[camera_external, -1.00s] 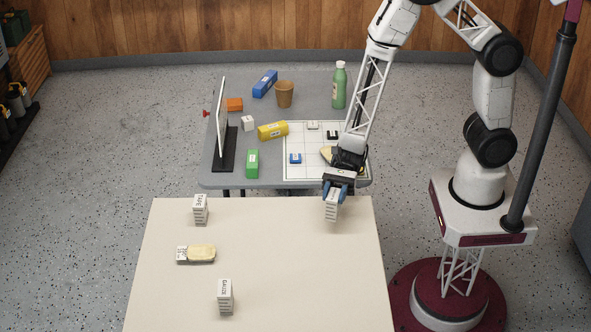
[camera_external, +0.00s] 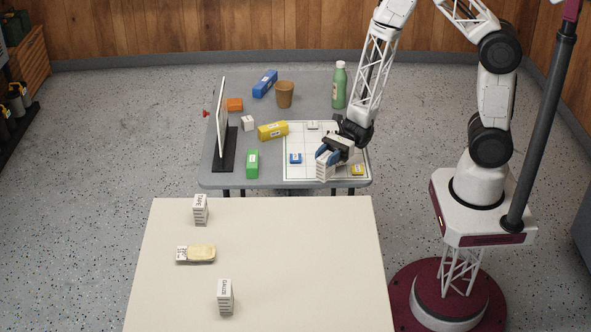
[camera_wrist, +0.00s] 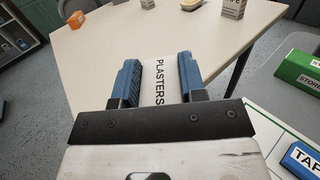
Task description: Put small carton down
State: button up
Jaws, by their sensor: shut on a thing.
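My gripper (camera_external: 326,153) is shut on the small white carton (camera_external: 324,168). In the wrist view the carton (camera_wrist: 159,84) shows between the two blue fingers (camera_wrist: 158,78) with the word PLASTERS on it. In the external view it is tilted and sits over the front edge of the white gridded sheet (camera_external: 299,139) on the grey table. I cannot tell whether it touches the sheet.
On the sheet are a blue block (camera_external: 295,158) and a yellow block (camera_external: 358,170). A yellow box (camera_external: 272,130), green box (camera_external: 252,163), brown cup (camera_external: 285,94) and green bottle (camera_external: 339,86) stand around it.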

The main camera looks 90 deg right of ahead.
jog(key=s+d+m+t+h, duration=0.2)
jog(key=s+d+m+h, duration=0.1)
jog(key=d, duration=0.8)
jog(key=s+d+m+t+h, duration=0.2)
jog(key=s+d+t+h, duration=0.1)
jog(key=d, duration=0.8)
jog(key=shift+s+d+m+h, duration=0.35)
jog(key=shift+s+h, duration=0.25)
jog(key=shift+s, duration=0.3)
jog(key=w+d, duration=0.3)
jog(key=w, duration=0.4)
jog(key=w+d+f, duration=0.1)
jog(key=w+d, duration=0.2)
jog(key=w, duration=0.4)
jog(key=shift+w+f, duration=0.2)
jog(key=shift+w, duration=0.2)
jog(key=shift+f, duration=0.1)
jog(key=shift+f, duration=1.65)
